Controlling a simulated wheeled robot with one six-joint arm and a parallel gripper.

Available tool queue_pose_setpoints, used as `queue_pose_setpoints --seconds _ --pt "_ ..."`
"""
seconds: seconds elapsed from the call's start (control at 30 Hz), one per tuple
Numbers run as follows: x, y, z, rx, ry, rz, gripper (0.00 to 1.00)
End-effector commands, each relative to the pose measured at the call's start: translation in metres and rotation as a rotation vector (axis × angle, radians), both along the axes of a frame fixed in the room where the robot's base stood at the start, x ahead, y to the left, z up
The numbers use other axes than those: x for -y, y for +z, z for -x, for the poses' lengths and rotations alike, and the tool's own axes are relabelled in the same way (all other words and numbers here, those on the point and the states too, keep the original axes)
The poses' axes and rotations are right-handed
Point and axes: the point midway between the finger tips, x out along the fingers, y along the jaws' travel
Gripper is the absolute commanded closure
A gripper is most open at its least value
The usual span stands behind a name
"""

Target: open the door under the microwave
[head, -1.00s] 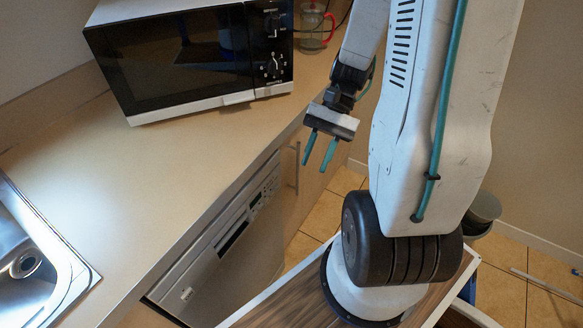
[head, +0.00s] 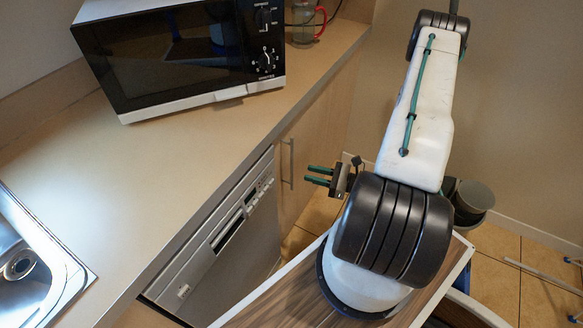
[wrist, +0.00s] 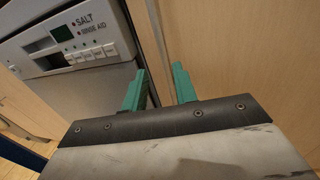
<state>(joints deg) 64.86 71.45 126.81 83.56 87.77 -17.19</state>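The door under the microwave is a light wooden cabinet door (head: 322,125) below the counter, right of the dishwasher. It looks shut. Its upright metal bar handle (head: 291,165) is near the door's left edge. My gripper (head: 307,175) is open and empty, with its two green fingers pointing left, just right of the handle in the head view. I cannot tell the depth gap to it. In the wrist view the open fingers (wrist: 160,70) are before the wooden door (wrist: 245,50), by the dishwasher's edge. I cannot clearly make out the handle there.
The microwave (head: 175,55) stands on the counter (head: 120,170). The grey dishwasher (head: 225,255) is left of the door; its button panel (wrist: 75,45) is close in the wrist view. A sink (head: 30,265) is at the left, and a grey bin (head: 472,197) is behind my arm.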

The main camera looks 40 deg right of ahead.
Motion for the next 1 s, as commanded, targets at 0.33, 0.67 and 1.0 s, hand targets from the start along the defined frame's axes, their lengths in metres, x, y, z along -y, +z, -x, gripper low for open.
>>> queue_pose_setpoints --seconds 0.33,0.67,1.0 --pt "-0.019 0.001 -0.038 0.011 -0.010 0.013 0.72" --pt "-0.036 0.001 -0.066 0.011 -0.012 0.013 0.72" --pt "-0.037 0.001 -0.068 0.011 -0.013 0.014 0.77"
